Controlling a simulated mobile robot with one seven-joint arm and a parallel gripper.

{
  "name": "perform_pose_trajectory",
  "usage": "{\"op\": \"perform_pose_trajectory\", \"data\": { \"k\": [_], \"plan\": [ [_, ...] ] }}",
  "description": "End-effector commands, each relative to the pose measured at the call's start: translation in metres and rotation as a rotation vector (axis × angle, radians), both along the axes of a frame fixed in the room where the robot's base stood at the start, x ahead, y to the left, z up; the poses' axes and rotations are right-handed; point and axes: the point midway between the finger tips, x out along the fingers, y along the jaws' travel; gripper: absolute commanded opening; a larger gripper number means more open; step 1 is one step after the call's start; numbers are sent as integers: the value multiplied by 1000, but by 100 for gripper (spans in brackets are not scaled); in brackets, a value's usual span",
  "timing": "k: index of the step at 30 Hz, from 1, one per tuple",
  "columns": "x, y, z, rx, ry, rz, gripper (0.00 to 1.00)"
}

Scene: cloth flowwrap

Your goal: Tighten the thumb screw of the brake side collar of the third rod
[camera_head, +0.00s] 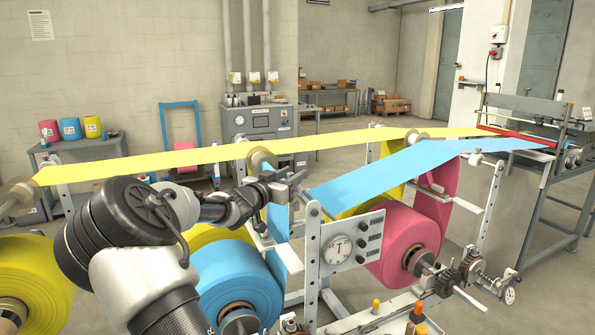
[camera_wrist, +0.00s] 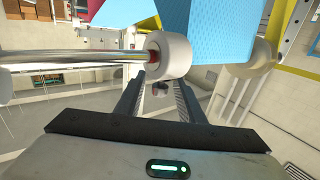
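In the wrist view a pale cylindrical collar (camera_wrist: 170,55) sits at the end of a shiny metal rod (camera_wrist: 75,57), just beyond my fingertips. My gripper (camera_wrist: 157,80) is open, with its two dark fingers apart below the collar. A small dark knob-like piece (camera_wrist: 157,88) shows between the fingers. I cannot tell whether it is the thumb screw or whether a finger touches it. In the head view my gripper (camera_head: 297,180) is beside the near end of the blue web (camera_head: 380,172). The collar seen by the wrist is not clearly identifiable there.
A second roller end (camera_wrist: 262,60) stands at right in the wrist view. In the head view the yellow web (camera_head: 190,157) runs behind my arm. The blue roll (camera_head: 235,280), pink roll (camera_head: 405,240) and gauge panel (camera_head: 350,243) stand close below and right.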

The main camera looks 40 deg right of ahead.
Motion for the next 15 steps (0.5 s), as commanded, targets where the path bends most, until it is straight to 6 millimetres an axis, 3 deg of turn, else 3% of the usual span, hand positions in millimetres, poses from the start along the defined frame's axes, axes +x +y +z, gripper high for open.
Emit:
{"op": "perform_pose_trajectory", "data": {
  "k": [6, 15],
  "plan": [
    [9, -24, 0, 0, 1, -1, 35],
    [11, -28, 0, 1, -1, 0, 35]
  ]
}}
